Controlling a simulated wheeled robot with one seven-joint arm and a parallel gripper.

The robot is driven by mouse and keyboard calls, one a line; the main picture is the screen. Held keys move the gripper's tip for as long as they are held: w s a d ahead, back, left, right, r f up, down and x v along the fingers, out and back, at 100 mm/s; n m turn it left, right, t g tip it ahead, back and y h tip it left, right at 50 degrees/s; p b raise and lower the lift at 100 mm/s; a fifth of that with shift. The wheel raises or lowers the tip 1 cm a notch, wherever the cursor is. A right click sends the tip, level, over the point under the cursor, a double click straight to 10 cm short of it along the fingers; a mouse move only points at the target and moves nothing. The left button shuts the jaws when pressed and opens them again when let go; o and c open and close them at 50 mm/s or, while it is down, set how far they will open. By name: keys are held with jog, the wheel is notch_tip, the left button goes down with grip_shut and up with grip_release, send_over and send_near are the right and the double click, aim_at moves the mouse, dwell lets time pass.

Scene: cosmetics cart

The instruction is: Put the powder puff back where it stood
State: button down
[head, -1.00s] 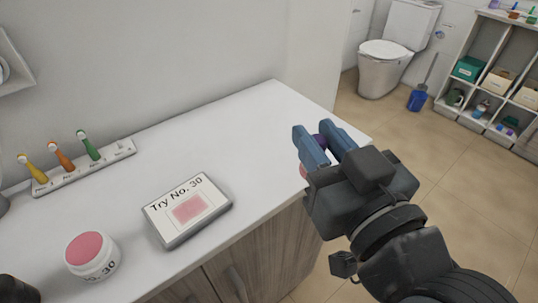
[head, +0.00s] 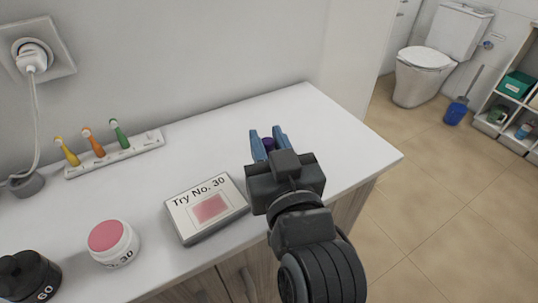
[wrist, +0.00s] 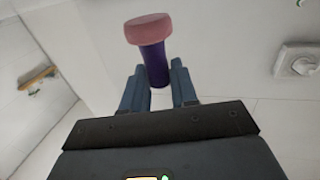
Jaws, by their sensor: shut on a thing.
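My gripper (head: 268,140) is shut on the powder puff, whose purple handle (head: 268,145) shows between the blue fingers in the head view. In the wrist view the puff has a pink round pad (wrist: 149,28) at the far end of its purple handle (wrist: 155,65), held between the fingertips. The gripper is over the counter, right of the "Try No. 30" sign (head: 188,216). In the head view the pad is hidden. A white rack (head: 142,147) at the back left holds yellow, orange and green handled tools.
A jar (head: 112,243) with pink contents marked 30 stands left of the sign. A dark jar (head: 28,275) marked 60 is at the front left. A wall socket (head: 38,50) with a plug and cable is at the left. The counter's right part (head: 335,130) is bare.

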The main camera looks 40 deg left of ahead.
jog(key=shift+f, duration=1.7)
jog(key=shift+f, duration=0.1)
jog(key=shift+f+b, duration=0.15)
jog(key=shift+b, duration=0.15)
jog(key=c, duration=0.9)
grip_release()
jog(key=shift+r+p, duration=0.3)
jog(key=shift+s+d+f, duration=0.15)
jog(key=shift+d, duration=0.15)
jog(key=b+v, duration=0.2)
jog(key=v, duration=0.9)
jog(key=shift+s+d, duration=0.1)
jog(key=shift+s, duration=0.1)
